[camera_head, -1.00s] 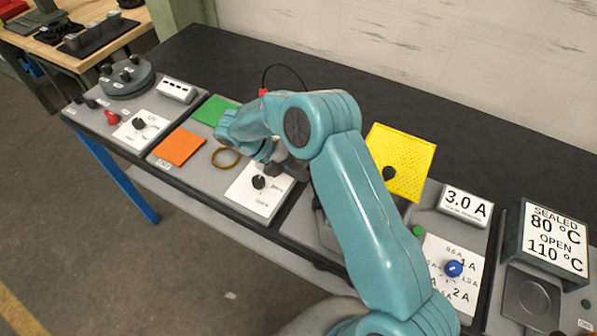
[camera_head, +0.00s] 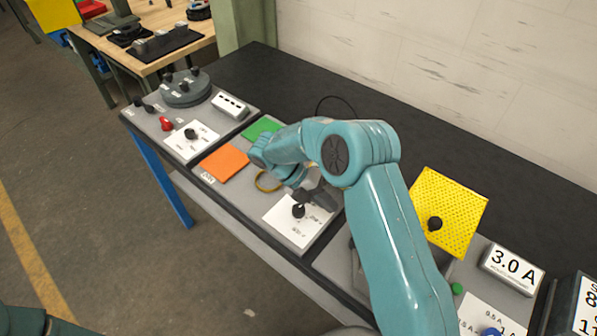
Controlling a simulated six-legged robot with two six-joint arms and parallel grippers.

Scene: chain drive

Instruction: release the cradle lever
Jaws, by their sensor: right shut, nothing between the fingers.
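My right arm reaches over the bench from the lower right. Its dark gripper (camera_head: 318,193) is shut and empty, just above and behind a black lever knob (camera_head: 298,211) on a white labelled plate (camera_head: 290,228). The labels are too small to read, so I cannot tell for sure that this is the cradle lever. I cannot tell whether the gripper touches the knob. A brass-coloured ring (camera_head: 266,183) lies to the left of the gripper, partly hidden by my arm. My left gripper is not in view.
An orange pad (camera_head: 223,163) and a green pad (camera_head: 262,128) lie left of the arm. A yellow perforated panel (camera_head: 452,205) and a 3.0 A display (camera_head: 512,269) stand to the right. Another white plate with a black knob (camera_head: 191,134) sits further left.

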